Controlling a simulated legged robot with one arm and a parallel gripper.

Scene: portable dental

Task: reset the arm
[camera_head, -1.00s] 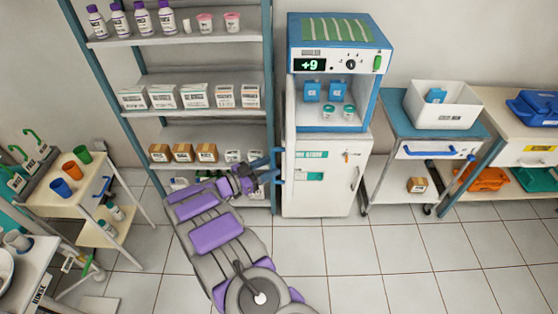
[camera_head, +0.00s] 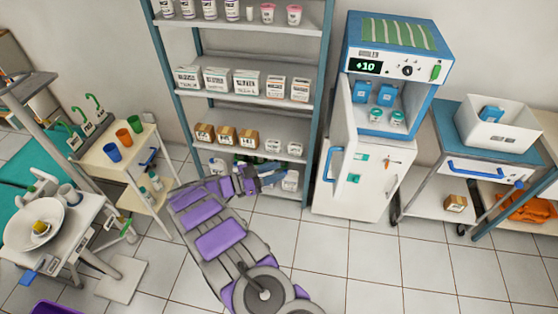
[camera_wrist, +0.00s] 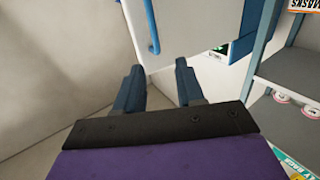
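My arm with purple panels reaches forward from the bottom of the head view. My gripper (camera_head: 275,175) is at its far end, in front of the lower part of the shelf rack and left of the small fridge. In the wrist view my gripper (camera_wrist: 159,78) has its two blue-grey fingers spread apart with nothing between them. The fridge door (camera_head: 342,135) stands open, swung out toward me, with a blue handle (camera_head: 330,164). In the wrist view the handle (camera_wrist: 152,27) shows on a pale panel beyond the fingertips, apart from them.
The shelf rack (camera_head: 324,100) holds bottles and boxes. The fridge unit (camera_head: 349,50) reads +10, with blue packs and jars inside. A blue-topped cart (camera_head: 445,140) stands right. A cup trolley (camera_head: 97,157) and basin (camera_head: 20,245) stand left. Tiled floor is clear in front of the fridge.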

